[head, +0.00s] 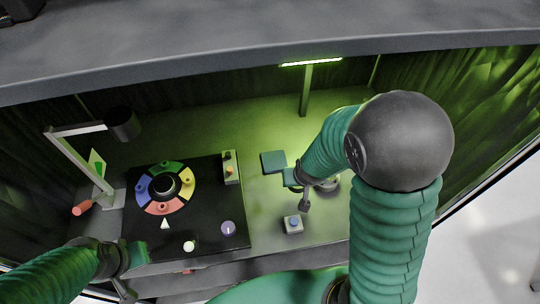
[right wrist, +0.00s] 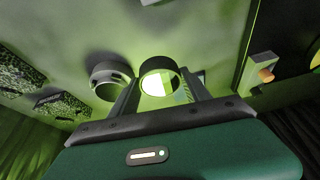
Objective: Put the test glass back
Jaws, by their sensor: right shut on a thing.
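The test glass (right wrist: 157,84) looks like a dark round rim with a bright, see-through middle. In the right wrist view my right gripper (right wrist: 160,92) is shut on it, the glass between the two fingers. A second dark ring (right wrist: 108,70), open in the middle, stands just left of it with a small gap in the picture. In the head view my right gripper (head: 298,186) is low over the right part of the bench; the glass is hard to make out there. My left gripper (head: 125,284) is at the bench's front left, apart from everything on it; its jaws are unclear.
A black panel (head: 200,225) with a coloured wheel (head: 165,187) and buttons fills the left bench. A teal square (head: 273,162) and a grey button box (head: 293,226) lie near my right gripper. A lit lamp post (head: 306,92) stands behind.

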